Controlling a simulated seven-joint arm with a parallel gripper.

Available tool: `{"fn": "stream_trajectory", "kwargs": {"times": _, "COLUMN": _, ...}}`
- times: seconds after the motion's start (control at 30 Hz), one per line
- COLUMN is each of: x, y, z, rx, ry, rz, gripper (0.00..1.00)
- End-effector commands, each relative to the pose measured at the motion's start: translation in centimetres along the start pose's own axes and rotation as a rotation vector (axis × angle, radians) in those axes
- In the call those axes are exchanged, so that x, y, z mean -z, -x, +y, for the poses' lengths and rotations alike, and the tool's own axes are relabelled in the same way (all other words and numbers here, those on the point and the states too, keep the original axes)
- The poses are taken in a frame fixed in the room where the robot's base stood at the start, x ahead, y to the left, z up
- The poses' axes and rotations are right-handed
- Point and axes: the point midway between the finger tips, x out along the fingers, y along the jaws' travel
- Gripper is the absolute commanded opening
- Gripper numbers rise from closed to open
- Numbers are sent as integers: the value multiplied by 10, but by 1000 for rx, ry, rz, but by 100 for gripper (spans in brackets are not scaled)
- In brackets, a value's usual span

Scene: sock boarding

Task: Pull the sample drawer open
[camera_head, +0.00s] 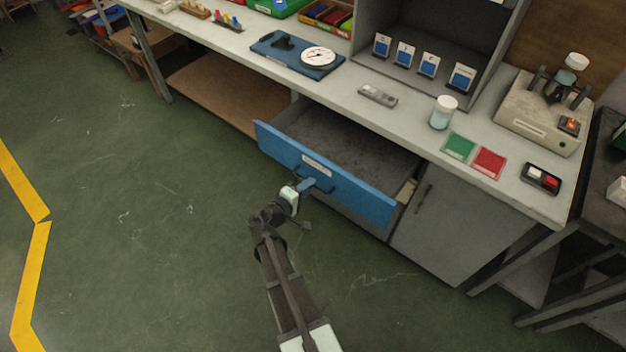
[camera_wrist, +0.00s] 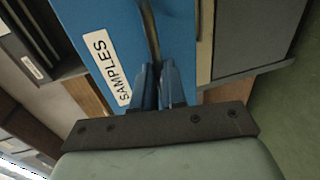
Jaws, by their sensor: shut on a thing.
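The sample drawer (camera_head: 350,193) has a blue front and stands well out from under the workbench in the head view. Its grey inside (camera_head: 345,145) shows and looks empty. In the wrist view its blue front (camera_wrist: 100,25) carries a white label (camera_wrist: 108,68) reading "SAMPLES". My gripper (camera_head: 305,188) is at the middle of the drawer front, at the handle. In the wrist view the blue fingers (camera_wrist: 153,82) are shut on the dark bar handle (camera_wrist: 151,30). The part of the handle between the fingers is hidden.
A grey cabinet door (camera_head: 440,225) is right of the drawer. The bench top (camera_head: 335,92) holds a jar (camera_head: 443,112), a green card (camera_head: 459,147), a red card (camera_head: 488,162) and a machine (camera_head: 540,115). The green floor (camera_head: 150,230) in front is clear.

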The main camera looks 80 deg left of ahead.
Motion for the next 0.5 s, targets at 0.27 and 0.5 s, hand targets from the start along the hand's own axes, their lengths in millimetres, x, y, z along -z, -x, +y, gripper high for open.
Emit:
{"fn": "stream_trajectory", "kwargs": {"times": 0.27, "x": 0, "y": 1, "z": 0, "rx": -1, "ry": 0, "rz": -1, "gripper": 0}}
{"fn": "stream_trajectory", "kwargs": {"times": 0.5, "x": 0, "y": 1, "z": 0, "rx": 0, "ry": 0, "rz": -1, "gripper": 29}}
